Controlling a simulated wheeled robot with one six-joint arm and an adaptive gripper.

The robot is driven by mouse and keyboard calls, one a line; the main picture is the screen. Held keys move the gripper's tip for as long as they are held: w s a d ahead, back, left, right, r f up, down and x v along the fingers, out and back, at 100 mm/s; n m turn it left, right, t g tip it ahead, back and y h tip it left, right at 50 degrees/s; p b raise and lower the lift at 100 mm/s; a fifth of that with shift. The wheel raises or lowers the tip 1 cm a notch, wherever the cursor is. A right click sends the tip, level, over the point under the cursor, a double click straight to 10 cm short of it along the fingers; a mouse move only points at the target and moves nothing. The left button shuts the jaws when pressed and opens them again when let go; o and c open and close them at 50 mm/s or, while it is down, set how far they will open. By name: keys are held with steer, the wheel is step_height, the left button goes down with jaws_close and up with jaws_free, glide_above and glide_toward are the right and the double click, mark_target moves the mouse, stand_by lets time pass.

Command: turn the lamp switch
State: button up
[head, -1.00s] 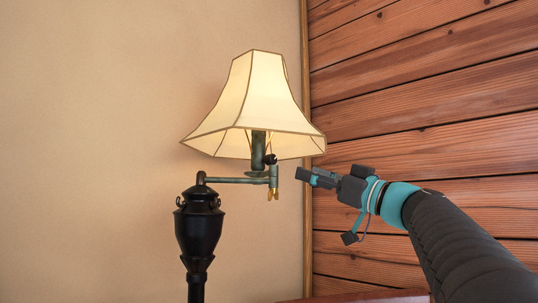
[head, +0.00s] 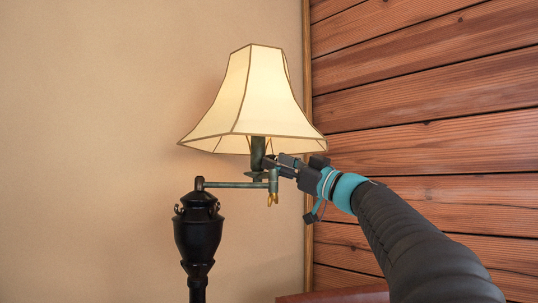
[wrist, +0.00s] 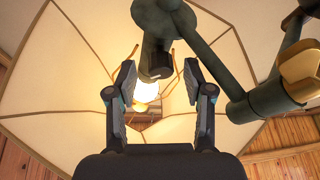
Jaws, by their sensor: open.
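The lamp (head: 240,105) has a cream paneled shade, a dark swing arm and a black urn-shaped post; it is lit. Its switch, a small dark knob (wrist: 160,66) on the green-black socket stem, shows in the wrist view between my two fingertips, with gaps on both sides. My gripper (wrist: 160,72) is open with nothing held. In the head view my gripper (head: 280,163) is at the stem just under the shade, on its right side, and hides most of the knob. I cannot tell how far the fingertips reach along the knob.
The lamp's swing arm (head: 235,184) and brass-tipped joint (wrist: 268,98) are close to the right of my fingers in the wrist view. The shade (wrist: 60,75) spreads around them. A wood plank wall (head: 430,90) stands at right; a plain beige wall (head: 90,120) is at left.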

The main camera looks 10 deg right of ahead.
steer(key=shift+x, duration=0.95)
steer(key=c, duration=0.7)
jaws_close()
steer(key=m+b, duration=0.1)
steer(key=m+t+h+b, duration=0.1)
steer(key=shift+f+m+b, duration=0.2)
steer(key=shift+m+b, duration=0.1)
steer(key=shift+s+r+m+t+h+b, duration=0.15)
steer(key=shift+m+t+h+b, duration=0.3)
steer(key=shift+m, duration=0.65)
steer(key=shift+w+r+m+t+h+b, duration=0.15)
steer(key=shift+m+t+h+b, duration=0.25)
steer(key=shift+m, duration=0.7)
steer(key=shift+s, duration=0.1)
steer(key=o, duration=0.7)
jaws_free()
